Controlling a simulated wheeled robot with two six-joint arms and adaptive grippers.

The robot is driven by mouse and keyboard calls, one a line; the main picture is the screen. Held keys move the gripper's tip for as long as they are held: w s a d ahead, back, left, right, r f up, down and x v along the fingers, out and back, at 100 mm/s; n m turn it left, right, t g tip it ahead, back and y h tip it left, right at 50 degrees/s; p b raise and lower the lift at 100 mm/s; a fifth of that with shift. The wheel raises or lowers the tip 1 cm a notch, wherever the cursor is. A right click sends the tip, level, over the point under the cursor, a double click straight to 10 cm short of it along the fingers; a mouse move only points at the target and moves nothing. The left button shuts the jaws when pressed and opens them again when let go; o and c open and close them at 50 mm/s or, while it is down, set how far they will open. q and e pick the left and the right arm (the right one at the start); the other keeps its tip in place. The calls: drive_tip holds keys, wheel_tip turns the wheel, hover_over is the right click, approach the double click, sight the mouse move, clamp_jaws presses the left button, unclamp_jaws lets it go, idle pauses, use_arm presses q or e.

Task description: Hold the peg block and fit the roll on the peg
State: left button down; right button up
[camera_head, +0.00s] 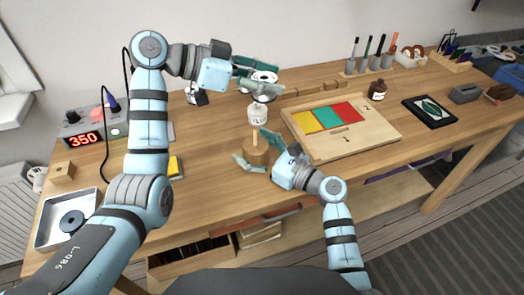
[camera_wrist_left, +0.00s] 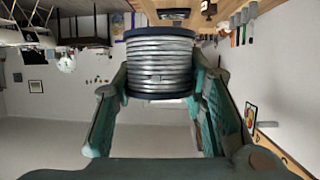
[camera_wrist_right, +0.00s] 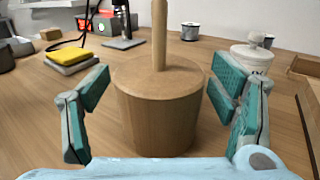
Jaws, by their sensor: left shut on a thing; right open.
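The roll, a spool of grey wire with dark end discs (camera_wrist_left: 160,65), sits between the fingers of my left gripper (camera_head: 262,82), which is shut on it. In the head view the roll (camera_head: 264,76) is held in the air, above and slightly right of the peg block. The peg block (camera_head: 255,151) is a round wooden base standing upright on the table, with a thin upright peg (camera_wrist_right: 159,35). My right gripper (camera_wrist_right: 160,110) is open, with one finger on each side of the block (camera_wrist_right: 160,105); gaps show between fingers and wood.
A white lidded jar (camera_head: 257,116) stands close behind the peg. A board with coloured panels (camera_head: 345,135) lies to the right. A metal tray with a dark ring (camera_head: 68,217), a red-digit station (camera_head: 85,138) and a yellow pad (camera_wrist_right: 76,56) are on the left.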

sight(257, 100)
drive_tip(key=c, duration=1.4)
use_arm(q)
drive_tip(key=shift+n+t, duration=0.4)
drive_tip(key=f, duration=0.1)
drive_tip(key=a+f, duration=0.1)
drive_tip(key=f, duration=0.1)
drive_tip(key=a+f, duration=0.1)
drive_tip(key=shift+s+f, duration=0.25)
drive_tip(key=shift+s, duration=0.05)
drive_tip(key=shift+f, duration=2)
